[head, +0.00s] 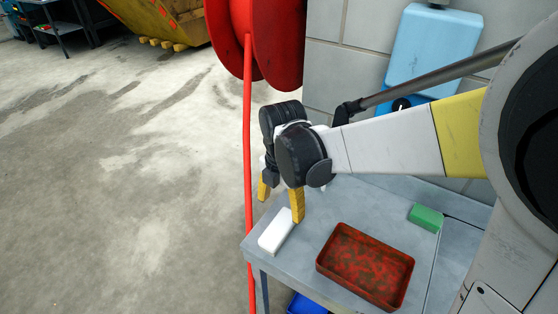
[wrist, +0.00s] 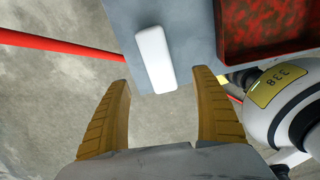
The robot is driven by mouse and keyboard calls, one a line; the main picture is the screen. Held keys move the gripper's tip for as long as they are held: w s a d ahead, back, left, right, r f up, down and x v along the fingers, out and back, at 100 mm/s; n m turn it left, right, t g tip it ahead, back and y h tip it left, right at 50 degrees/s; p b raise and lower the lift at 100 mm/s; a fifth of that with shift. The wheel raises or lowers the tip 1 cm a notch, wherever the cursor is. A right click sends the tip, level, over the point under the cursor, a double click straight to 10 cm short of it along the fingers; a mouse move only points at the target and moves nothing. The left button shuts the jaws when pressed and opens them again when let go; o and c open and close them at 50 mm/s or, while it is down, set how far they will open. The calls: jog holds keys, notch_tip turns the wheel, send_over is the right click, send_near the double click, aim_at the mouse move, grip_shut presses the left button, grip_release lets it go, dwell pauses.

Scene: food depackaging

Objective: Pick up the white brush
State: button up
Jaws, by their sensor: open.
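The white brush (head: 275,232) is a plain white block lying near the left edge of the grey table (head: 297,261). In the wrist view the white brush (wrist: 155,59) shows near the table's edge, ahead of and between the spread yellow fingers. My gripper (head: 281,196) is above and just behind the brush in the head view, with one yellow finger in front of the brush's far end. The gripper is open and empty, and it also shows in the wrist view (wrist: 162,110). No bristles are visible on the brush.
A rusty red tray (head: 323,267) stands right of the brush, and a green block (head: 426,217) lies behind it. A red hose (head: 248,150) hangs from a red reel (head: 262,40) close to the table's left edge. A light blue container (head: 432,50) is on the wall.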

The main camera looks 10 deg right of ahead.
aim_at(279, 226)
jog(key=shift+w+a+f+n, duration=0.15)
jog(key=shift+w+f+n, duration=0.05)
jog(key=shift+w+n, duration=0.2)
jog(key=f+b, duration=0.1)
jog(key=f, duration=0.4)
jog(key=shift+s+b, duration=0.2)
jog(key=shift+b, duration=0.15)
notch_tip(279, 226, down, 6)
jog(key=shift+w+r+b, duration=0.1)
jog(key=shift+b, duration=0.95)
jog(key=shift+c, duration=0.2)
jog(key=c, duration=1.3)
